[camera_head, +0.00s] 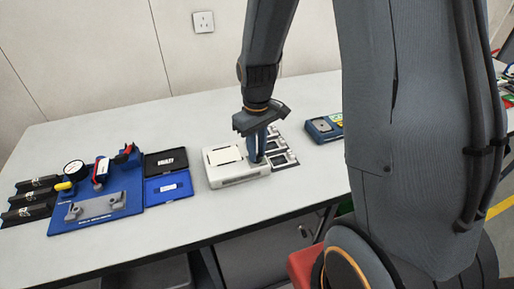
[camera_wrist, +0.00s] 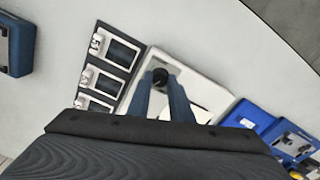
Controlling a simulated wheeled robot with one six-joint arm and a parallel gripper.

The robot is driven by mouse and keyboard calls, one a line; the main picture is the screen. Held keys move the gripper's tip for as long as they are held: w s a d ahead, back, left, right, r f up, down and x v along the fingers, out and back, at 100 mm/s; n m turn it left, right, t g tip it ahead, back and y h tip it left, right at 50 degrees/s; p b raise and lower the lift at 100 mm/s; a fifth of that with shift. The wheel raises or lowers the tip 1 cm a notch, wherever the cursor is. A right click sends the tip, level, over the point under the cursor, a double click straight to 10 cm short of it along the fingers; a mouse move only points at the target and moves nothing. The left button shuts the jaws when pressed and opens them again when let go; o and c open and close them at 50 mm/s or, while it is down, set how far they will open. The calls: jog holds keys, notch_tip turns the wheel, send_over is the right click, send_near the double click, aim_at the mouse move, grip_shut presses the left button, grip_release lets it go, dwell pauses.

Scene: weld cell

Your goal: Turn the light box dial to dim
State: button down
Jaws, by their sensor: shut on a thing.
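The light box (camera_head: 232,172) is a white box with a pale panel on top, standing on the table in the head view. It also shows in the wrist view (camera_wrist: 193,68), partly covered by my gripper. The dial (camera_wrist: 160,74) is a round black knob at one end of the box's top. My gripper (camera_head: 257,159) points down over that end of the box, and in the wrist view its two blue fingers (camera_wrist: 161,84) are shut on the dial. The dial's setting and any marks around it cannot be read.
A dark strip with several framed pieces (camera_wrist: 110,66) lies close beside the box. A blue device (camera_head: 324,128) stands further right. An open blue case (camera_head: 168,186) and a blue fixture board (camera_head: 97,208) lie to the left. Bare table (camera_head: 180,229) shows in front.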

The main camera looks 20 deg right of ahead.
jog(key=n+p, duration=0.1)
jog(key=n, duration=0.3)
jog(key=shift+w+n, duration=0.1)
jog(key=shift+n, duration=0.2)
dwell(0.3)
jog(key=c, duration=1.6)
grip_release()
jog(key=shift+r+b, duration=0.75)
jog(key=shift+r, duration=3.2)
jog(key=s+f+m, duration=0.1)
jog(key=s+m, duration=0.2)
jog(key=s+f+m+t+b, duration=0.1)
jog(key=s+m, duration=0.2)
jog(key=s+f+m+b, duration=0.1)
jog(key=s+m, duration=0.1)
jog(key=s, duration=0.1)
jog(key=shift+s+a+f+m, duration=0.1)
jog(key=shift+s+m, duration=0.3)
